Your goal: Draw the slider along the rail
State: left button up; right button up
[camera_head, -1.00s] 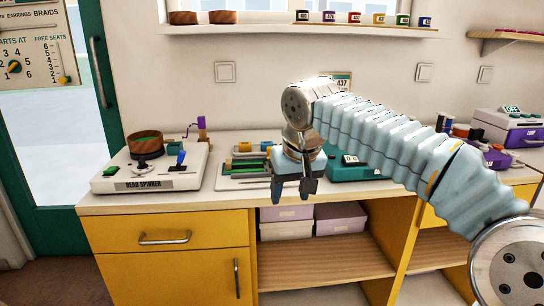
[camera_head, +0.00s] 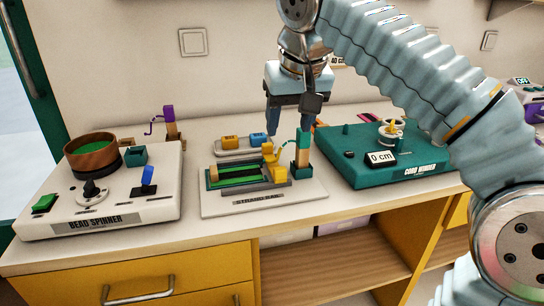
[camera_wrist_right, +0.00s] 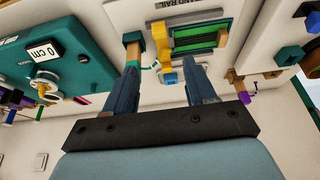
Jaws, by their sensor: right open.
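The rail board (camera_head: 225,208), a white board with a green-striped rail (camera_head: 238,175), sits mid-counter. Its lettering reads "RAIL" in the right wrist view. A yellow block (camera_head: 278,172), apparently the slider, is at the rail's right end; it also shows in the right wrist view (camera_wrist_right: 161,42). A teal and wood post (camera_head: 301,160) stands just right of it. My right gripper (camera_head: 292,128) is open and empty, pointing down above the back of the board. In the right wrist view its fingers (camera_wrist_right: 160,66) are apart from the yellow block. My left gripper is out of view.
A small tray with yellow and blue pieces (camera_head: 244,143) lies behind the rail. The white bead spinner (camera_head: 60,222) stands left, with a wooden bowl (camera_head: 92,158). The teal cord winder (camera_head: 345,170) stands close on the right. The counter's front edge (camera_head: 215,235) is clear.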

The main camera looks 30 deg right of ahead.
aim_at(279, 169)
jog(key=b+x, duration=0.2)
jog(key=x, duration=1.1)
jog(key=shift+f, duration=0.15)
jog(key=shift+c, duration=0.4)
grip_shut()
